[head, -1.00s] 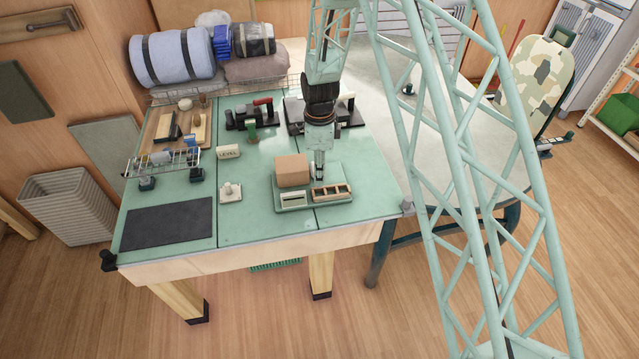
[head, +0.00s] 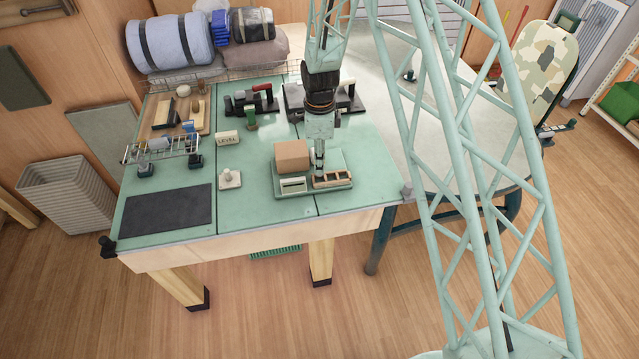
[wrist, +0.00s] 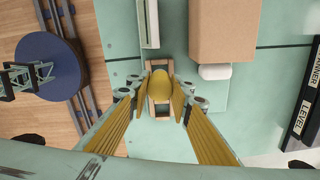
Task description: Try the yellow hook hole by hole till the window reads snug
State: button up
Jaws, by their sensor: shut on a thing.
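My gripper (head: 319,170) points down at the left end of a small wooden rack (head: 336,181) with several openings, on a pale green tray (head: 312,195). In the wrist view my gripper (wrist: 160,92) is shut on a yellow piece (wrist: 160,84), seemingly the yellow hook. The wooden rack (wrist: 159,141) shows beneath and around it. The hook's lower end is hidden, so I cannot tell whether it is in a hole. A small white-framed block (head: 293,184), perhaps the window, lies left of the rack. Its reading is not legible.
The front table strip is clear.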

jog(key=shift+f+b, duration=1.45)
jog(key=shift+f, duration=0.75)
dwell(2.8)
jog(key=o, duration=1.1)
jog(key=shift+c, duration=0.2)
jog(key=shift+r, duration=0.2)
jog(key=shift+r, duration=5.8)
jog(key=shift+r, duration=0.1)
